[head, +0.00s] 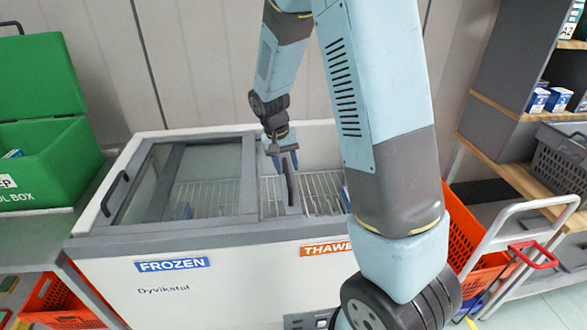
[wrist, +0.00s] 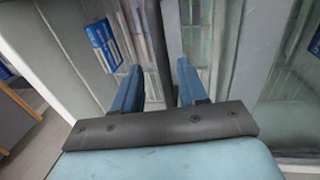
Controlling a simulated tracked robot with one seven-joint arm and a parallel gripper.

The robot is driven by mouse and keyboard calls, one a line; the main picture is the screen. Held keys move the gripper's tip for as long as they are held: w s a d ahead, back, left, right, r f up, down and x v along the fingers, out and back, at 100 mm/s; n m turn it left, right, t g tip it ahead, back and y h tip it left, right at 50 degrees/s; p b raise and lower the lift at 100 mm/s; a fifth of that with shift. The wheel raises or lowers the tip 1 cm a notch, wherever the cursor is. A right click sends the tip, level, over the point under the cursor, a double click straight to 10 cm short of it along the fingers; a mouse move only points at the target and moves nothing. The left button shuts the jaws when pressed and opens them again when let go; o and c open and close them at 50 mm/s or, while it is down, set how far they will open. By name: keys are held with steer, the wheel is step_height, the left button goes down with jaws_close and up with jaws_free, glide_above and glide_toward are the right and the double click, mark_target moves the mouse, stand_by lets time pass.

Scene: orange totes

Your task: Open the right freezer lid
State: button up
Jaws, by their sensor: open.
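The white chest freezer (head: 240,284) has sliding glass lids. The left lid (head: 150,170) has a dark handle (head: 113,194) at its left end. The right lid's dark right-hand frame and handle (head: 291,197) seem to stand near the middle of the top, with the lid overlapping the left one. My gripper (head: 283,158) is low over that dark bar. In the wrist view my gripper (wrist: 160,85) has its two blue fingers apart, with a grey frame strip behind the gap. I cannot tell whether they touch it.
A green box (head: 45,165) stands left of the freezer. On the right are an orange crate (head: 470,245), a white cart handle (head: 530,208) and wooden shelves (head: 510,175). My arm hides the freezer's right end. A wall (head: 185,70) stands behind.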

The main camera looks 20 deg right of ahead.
step_height(320, 180, up, 12)
steer(key=a, duration=0.2)
steer(key=shift+a, duration=0.15)
steer(key=shift+w, duration=0.1)
steer(key=s+d+r+t, duration=0.2)
steer(key=s+r, duration=0.2)
steer(key=s, duration=0.4)
steer(key=s+d+r+n+t+y, duration=0.1)
steer(key=s+r, duration=0.3)
steer(key=s, duration=0.4)
steer(key=s+d+r+n+t+y, duration=0.1)
steer(key=s+d+r+t, duration=0.2)
steer(key=s, duration=0.6)
steer(key=shift+r, duration=1.1)
steer(key=shift+o, duration=0.3)
